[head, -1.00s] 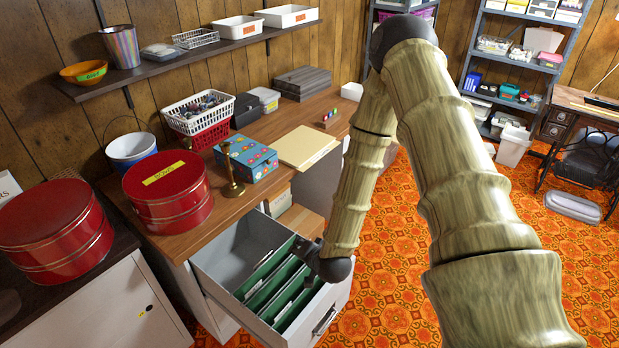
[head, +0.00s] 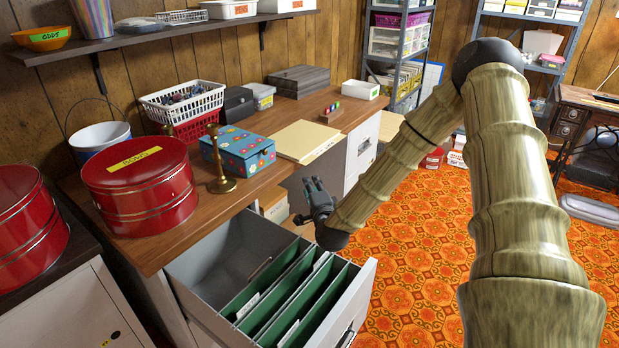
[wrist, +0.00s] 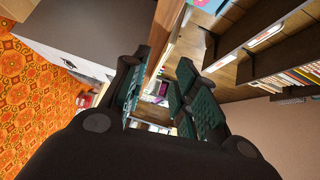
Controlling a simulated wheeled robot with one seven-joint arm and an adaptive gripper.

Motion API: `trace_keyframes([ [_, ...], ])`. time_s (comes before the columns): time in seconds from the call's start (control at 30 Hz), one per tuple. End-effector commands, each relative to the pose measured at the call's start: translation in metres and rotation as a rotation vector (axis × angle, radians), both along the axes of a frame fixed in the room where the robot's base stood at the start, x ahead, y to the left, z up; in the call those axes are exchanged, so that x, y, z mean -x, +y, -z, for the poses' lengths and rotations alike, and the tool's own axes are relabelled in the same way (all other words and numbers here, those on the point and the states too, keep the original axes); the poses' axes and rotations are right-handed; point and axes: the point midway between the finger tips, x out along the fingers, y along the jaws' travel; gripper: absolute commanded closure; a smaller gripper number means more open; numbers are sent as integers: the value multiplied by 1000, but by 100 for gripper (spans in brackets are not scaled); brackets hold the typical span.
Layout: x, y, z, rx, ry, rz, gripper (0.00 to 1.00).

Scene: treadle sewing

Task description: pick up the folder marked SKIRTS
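A grey file drawer (head: 228,262) stands pulled out below the desk. Green hanging folders (head: 262,280) stand upright in it, with pale tabs (head: 288,334) too small to read. I cannot tell which folder is marked SKIRTS. A cream folder (head: 307,141) lies flat on the desk, its label unreadable here. My gripper (head: 315,200) is above the drawer's right back part, in front of the desk edge, apart from the folders. In the wrist view its green-padded fingers (wrist: 163,95) stand apart with nothing between them. The drawer is not recognisable in the wrist view.
A brass candlestick (head: 220,160), a flowered blue box (head: 238,151) and a red tin (head: 138,185) stand near the desk's front edge. A white basket (head: 183,103) is behind them. Orange patterned floor (head: 420,260) lies clear to the right of the drawer.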

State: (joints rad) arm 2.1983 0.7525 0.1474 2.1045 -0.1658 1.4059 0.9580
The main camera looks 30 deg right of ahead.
Motion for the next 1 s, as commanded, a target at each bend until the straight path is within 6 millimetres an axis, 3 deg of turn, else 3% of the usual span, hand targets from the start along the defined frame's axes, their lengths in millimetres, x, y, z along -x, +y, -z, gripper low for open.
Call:
trace_keyframes([
  [0.03, -1, -7, 7, -13, -25, 16, 71],
  [0.2, -1, -24, 3, -43, -76, 49, 71],
  [0.47, -8, -37, 0, -48, -90, 63, 71],
  [1.0, -64, -58, 1, -47, -89, 60, 71],
])
